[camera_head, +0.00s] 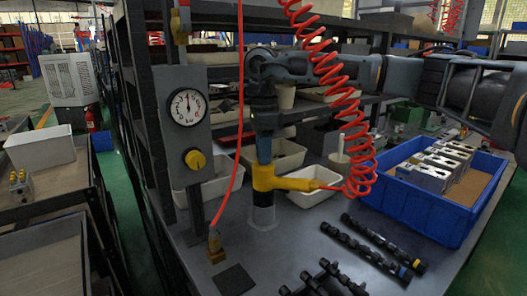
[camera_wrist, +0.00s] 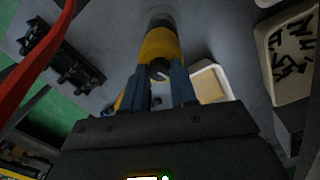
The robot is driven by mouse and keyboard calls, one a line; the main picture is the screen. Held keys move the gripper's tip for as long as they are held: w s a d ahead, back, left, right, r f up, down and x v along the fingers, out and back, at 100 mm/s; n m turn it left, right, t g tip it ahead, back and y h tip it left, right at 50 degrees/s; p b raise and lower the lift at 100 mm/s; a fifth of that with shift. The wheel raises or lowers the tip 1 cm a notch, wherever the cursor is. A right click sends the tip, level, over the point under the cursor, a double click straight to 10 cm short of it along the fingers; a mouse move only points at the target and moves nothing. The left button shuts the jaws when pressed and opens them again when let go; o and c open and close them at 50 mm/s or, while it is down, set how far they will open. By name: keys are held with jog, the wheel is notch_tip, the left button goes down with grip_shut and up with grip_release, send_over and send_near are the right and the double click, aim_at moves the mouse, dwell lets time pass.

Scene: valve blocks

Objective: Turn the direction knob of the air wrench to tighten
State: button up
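The air wrench (camera_head: 264,181) stands upright on the grey table, with a yellow body, a dark lower end and a yellow side branch joined to the red coiled hose. In the wrist view, its yellow body (camera_wrist: 160,45) lies straight ahead of my fingers. A small dark round knob (camera_wrist: 158,69) on it shows between the fingertips. My gripper (camera_head: 264,158) points down from above, its fingertips at the top of the wrench. In the wrist view, my gripper (camera_wrist: 160,75) has its two blue-grey fingers apart, one on each side of the knob; contact with the knob is unclear.
The red coiled hose (camera_head: 325,75) hangs close by my arm. A blue crate (camera_head: 415,205) of metal blocks is at right. Black racks (camera_head: 373,247) lie in front; pale bins (camera_head: 275,155) stand behind.

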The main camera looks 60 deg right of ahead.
grip_shut()
jog(key=shift+m+b, duration=0.3)
jog(key=shift+m, duration=0.1)
jog(key=shift+f+m+b, duration=0.1)
jog(key=shift+m+b, duration=0.55)
jog(key=shift+m, duration=0.35)
jog(key=m+b, duration=0.2)
jog(key=m, duration=0.2)
jog(key=shift+m, duration=0.3)
jog(key=m+b, duration=0.3)
jog(key=m, duration=0.2)
jog(key=m+b, duration=0.2)
jog(key=m, duration=0.3)
jog(key=shift+t, duration=0.3)
jog(key=shift+m, duration=0.4)
